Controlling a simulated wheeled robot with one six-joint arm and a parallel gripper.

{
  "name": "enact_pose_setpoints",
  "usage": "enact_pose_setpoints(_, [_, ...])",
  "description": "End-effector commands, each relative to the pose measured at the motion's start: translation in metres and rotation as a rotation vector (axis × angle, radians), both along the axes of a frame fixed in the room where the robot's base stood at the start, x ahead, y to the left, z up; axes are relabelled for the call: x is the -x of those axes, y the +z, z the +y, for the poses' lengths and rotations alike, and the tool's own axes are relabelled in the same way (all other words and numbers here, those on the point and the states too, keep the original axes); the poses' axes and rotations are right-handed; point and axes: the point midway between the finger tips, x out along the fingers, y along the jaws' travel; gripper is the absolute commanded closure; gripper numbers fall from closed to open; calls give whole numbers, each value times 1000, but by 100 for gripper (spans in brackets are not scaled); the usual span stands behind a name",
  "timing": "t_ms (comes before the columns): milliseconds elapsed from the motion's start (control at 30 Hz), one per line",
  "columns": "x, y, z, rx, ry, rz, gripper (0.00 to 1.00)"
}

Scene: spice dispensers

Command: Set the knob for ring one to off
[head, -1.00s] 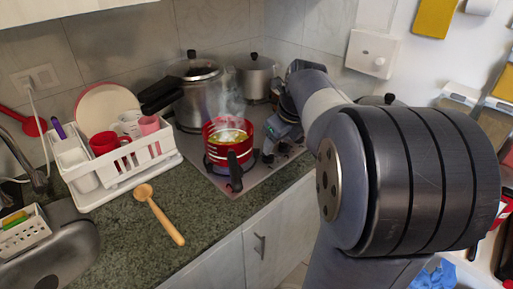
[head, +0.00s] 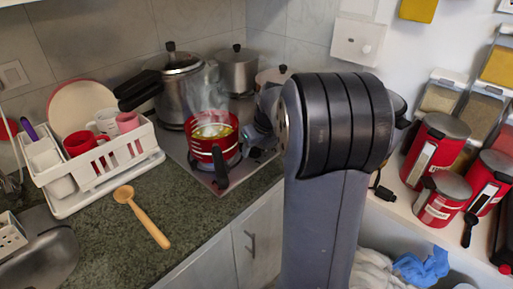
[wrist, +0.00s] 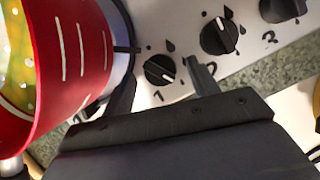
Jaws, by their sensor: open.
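The ring one knob (wrist: 160,70) is a black knob on the white stove panel in the wrist view, with a "1" printed below it. Its white mark points to the lower right in the picture. My gripper (wrist: 163,82) is open and empty. One finger shows at the lower left of this knob and the other at its right, so the knob lies between them in the picture. I cannot tell whether either finger touches it.
A red pot (head: 212,145) with steaming food stands close left of my gripper, its black handle toward the front. Two more knobs, a middle one (wrist: 219,36) and a far one (wrist: 283,8), continue up and right. A pressure cooker (head: 185,88) stands behind.

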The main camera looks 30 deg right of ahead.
Motion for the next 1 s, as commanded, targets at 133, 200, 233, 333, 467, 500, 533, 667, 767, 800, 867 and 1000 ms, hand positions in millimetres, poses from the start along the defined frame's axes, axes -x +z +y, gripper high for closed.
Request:
enact_pose_setpoints(133, [-1,-4,0,-1,0,1,43])
enact_pose_setpoints(200, [-2,-4,0,0,1,1,43])
enact_pose_setpoints(233, [-1,-4,0,0,1,1,43])
enact_pose_setpoints(333, [-1,-4,0,0,1,0,44])
enact_pose_setpoints(467, [-1,-4,0,0,1,0,55])
enact_pose_setpoints(500, [-1,-4,0,0,1,0,58])
enact_pose_setpoints(533, [-1,-4,0,0,1,0,61])
enact_pose_setpoints(667, [-1,-4,0,0,1,0,71])
enact_pose_setpoints(767, [-1,-3,0,0,1,0,79])
enact_pose_setpoints(800, [-1,-3,0,0,1,0,83])
enact_pose_setpoints(867, [-1,-3,0,0,1,0,87])
enact_pose_setpoints(1000, [-1,-3,0,-1,6,0,88])
